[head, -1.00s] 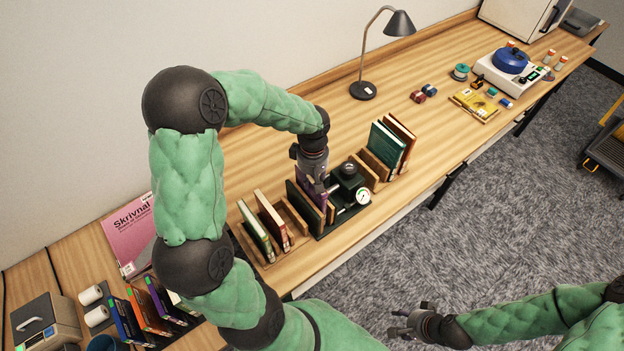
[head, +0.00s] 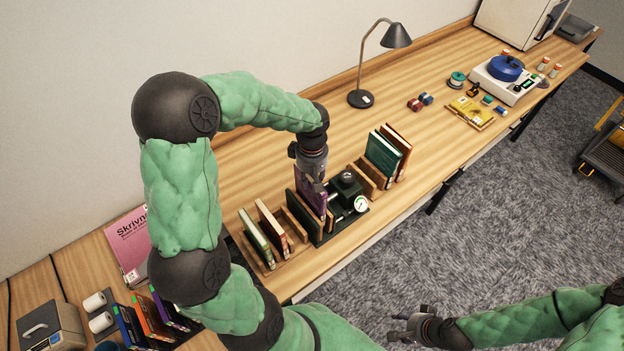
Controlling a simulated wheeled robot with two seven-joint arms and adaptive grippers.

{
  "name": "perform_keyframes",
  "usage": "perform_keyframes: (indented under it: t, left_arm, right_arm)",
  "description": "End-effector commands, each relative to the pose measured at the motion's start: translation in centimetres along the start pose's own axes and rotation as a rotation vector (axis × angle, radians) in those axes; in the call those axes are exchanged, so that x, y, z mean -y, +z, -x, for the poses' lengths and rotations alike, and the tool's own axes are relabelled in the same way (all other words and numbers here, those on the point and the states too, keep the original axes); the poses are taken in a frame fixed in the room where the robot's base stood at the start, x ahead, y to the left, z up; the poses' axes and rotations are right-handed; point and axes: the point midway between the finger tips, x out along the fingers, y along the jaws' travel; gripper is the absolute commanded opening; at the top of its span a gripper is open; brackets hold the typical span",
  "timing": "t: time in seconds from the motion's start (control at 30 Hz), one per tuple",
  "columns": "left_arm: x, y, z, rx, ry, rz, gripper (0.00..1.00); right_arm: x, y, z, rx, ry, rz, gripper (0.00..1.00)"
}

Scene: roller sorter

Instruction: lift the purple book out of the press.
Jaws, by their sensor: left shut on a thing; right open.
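The purple book (head: 309,202) stands upright in the press (head: 347,190), between its dark plate on the left and the dark block on the right. The press carries a round white-faced gauge (head: 361,203). My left gripper (head: 313,180) points down from above and is shut on the top of the purple book, hiding part of it. I cannot tell whether the book's lower edge is clear of the press base. My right gripper (head: 402,328) is open and empty, over the floor at the lower right.
A wooden rack (head: 287,262) with a few books stands left of the press. Another rack holds a green book (head: 383,154) and a brown book to its right. A black lamp (head: 361,98) stands behind. The table between lamp and press is mostly clear.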

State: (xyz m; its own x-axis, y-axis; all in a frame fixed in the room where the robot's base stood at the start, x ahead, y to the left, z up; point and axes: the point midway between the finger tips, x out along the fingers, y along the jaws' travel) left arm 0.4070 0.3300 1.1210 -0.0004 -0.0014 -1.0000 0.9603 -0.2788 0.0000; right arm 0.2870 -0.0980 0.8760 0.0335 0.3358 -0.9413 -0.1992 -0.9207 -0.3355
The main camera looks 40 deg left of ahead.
Motion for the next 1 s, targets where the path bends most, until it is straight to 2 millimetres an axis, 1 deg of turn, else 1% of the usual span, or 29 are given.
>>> perform_keyframes:
  t: [0.03,1.0]
  left_arm:
    - [-0.1,-0.1,0.7,-0.001,0.002,0.000,0.00]
    - [0.0,-0.1,8.1,-0.002,0.002,0.001,0.00]
  right_arm:
    - [0.2,0.0,0.4,0.000,0.000,0.000,0.52]
    - [1.7,0.2,4.8,0.000,0.000,0.000,0.52]
